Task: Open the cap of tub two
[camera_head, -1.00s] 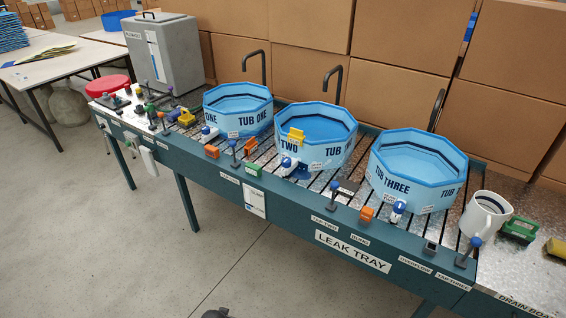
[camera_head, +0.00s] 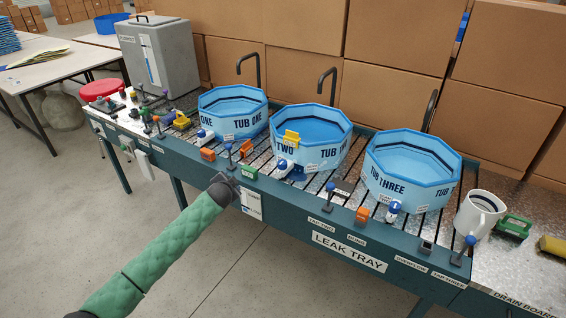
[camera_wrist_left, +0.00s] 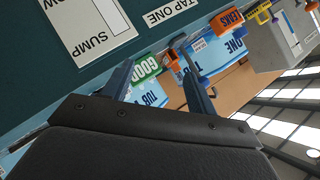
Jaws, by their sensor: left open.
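Tub two (camera_head: 311,140) is the middle of three pale-blue octagonal tubs in the head view. My right gripper is out of view.
Tub one (camera_head: 232,112) and tub three (camera_head: 411,168) flank tub two. Small levers and coloured blocks line the tray's front, including a green block (camera_head: 249,172) near my left gripper and an orange block (camera_head: 361,215). A white mug (camera_head: 478,214) stands at the right.

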